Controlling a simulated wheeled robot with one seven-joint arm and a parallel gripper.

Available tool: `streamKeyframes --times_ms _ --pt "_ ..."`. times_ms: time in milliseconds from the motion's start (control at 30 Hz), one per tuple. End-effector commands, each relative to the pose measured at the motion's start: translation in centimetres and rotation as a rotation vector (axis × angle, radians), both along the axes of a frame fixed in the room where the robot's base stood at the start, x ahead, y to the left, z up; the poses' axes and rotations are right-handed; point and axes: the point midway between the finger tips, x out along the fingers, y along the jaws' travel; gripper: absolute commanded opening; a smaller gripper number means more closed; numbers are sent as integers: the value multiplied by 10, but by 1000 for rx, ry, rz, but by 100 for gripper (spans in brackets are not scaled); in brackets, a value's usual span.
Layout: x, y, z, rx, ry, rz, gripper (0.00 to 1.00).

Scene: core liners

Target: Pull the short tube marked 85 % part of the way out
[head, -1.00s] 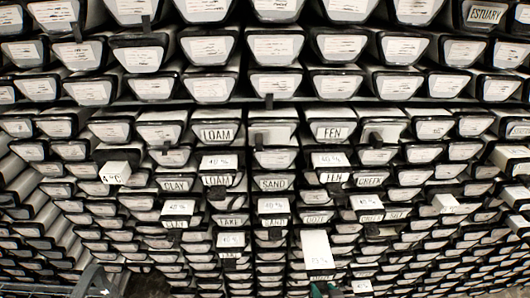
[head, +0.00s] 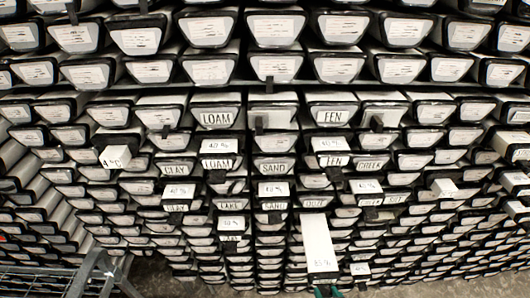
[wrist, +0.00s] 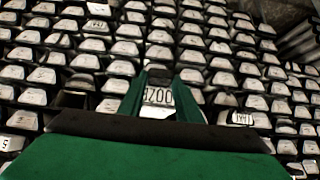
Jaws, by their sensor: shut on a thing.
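The short tube marked 85 % (head: 319,240) is a white tube low in the head view, right of centre. It sticks well out of the rack toward me, and its label is on the near end. My gripper (head: 326,291), with green fingers, is shut on that near end at the bottom edge of the head view. In the wrist view my gripper (wrist: 160,78) has its two green fingers slightly apart, with a plate that seems to read 3200 (wrist: 158,96) between them. The held tube cannot be made out clearly there.
Dense rows of black-framed core liner ends surround it. Tubes marked 40 % (head: 274,190) and one marked 4 °C (head: 115,156) also stick out. Another short tube (head: 360,269) protrudes close on the right. A metal frame (head: 95,272) stands at lower left.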

Motion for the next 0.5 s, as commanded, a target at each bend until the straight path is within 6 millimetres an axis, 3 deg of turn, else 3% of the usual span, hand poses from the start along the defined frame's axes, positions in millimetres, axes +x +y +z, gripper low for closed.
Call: streamKeyframes --times_ms 367,400,467,500 --pt "-5 0 0 0 0 0 0" --pt "-5 0 0 0 0 0 38" --pt "-5 0 0 0 0 0 52" --pt "-5 0 0 0 0 0 53"
